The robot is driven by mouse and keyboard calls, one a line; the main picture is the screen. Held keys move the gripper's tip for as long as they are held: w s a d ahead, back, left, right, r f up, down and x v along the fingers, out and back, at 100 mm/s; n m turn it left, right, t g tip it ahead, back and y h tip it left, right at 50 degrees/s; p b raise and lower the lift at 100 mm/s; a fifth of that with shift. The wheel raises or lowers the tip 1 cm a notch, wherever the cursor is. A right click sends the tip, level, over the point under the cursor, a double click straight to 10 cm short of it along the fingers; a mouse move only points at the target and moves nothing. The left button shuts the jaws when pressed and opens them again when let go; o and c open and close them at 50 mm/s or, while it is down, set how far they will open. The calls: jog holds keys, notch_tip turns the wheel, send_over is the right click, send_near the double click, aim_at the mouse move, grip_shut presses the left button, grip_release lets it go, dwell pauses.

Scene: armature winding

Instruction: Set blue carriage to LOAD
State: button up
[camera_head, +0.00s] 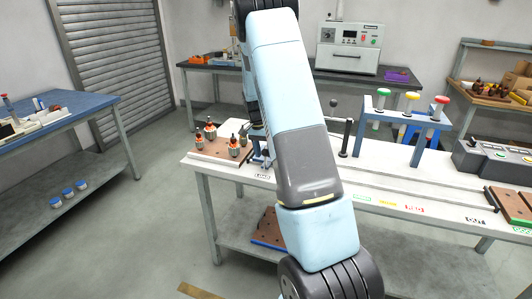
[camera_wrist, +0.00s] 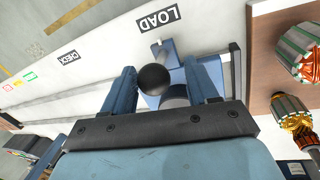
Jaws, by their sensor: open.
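The blue carriage (camera_wrist: 172,55) sits on its rail by the LOAD label (camera_wrist: 158,20) in the wrist view, its small pointer tab beside that label. Its black ball knob (camera_wrist: 153,78) stands between the fingers of my gripper (camera_wrist: 160,70). The fingers are open, one on either side of the knob; I cannot tell whether they touch it. In the head view, part of the blue carriage (camera_head: 262,160) shows above the LOAD label (camera_head: 262,176), and my arm hides the rest.
A brown board (camera_head: 222,150) with several wound armatures stands close beside the carriage. A dark post (camera_head: 347,138) and a blue stand (camera_head: 408,118) with green, yellow and red knobs rise from the white bench. A grey control panel (camera_head: 495,160) is at the right.

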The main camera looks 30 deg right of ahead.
notch_tip(320, 180, up, 13)
jog(key=w+a, duration=0.1)
jog(key=w, duration=0.1)
jog(key=shift+w+a, duration=0.15)
jog(key=shift+w, duration=0.05)
dwell(0.4)
jog(key=s+a+r+n+t+y, duration=0.1)
jog(key=s+a+r+n+t, duration=0.15)
jog(key=s+a+r, duration=0.4)
jog(key=s+a+r+n+t, duration=0.1)
jog(key=s+a+r+n, duration=0.25)
jog(key=s+r, duration=0.6)
jog(key=s+a+n+t, duration=0.2)
jog(key=s+a+n, duration=0.1)
jog(key=s, duration=0.7)
jog(key=s+a+n+t, duration=0.2)
jog(key=s+a, duration=0.2)
jog(key=s, duration=0.7)
jog(key=shift+a+f+n, duration=0.2)
jog(key=shift+f+n, duration=0.2)
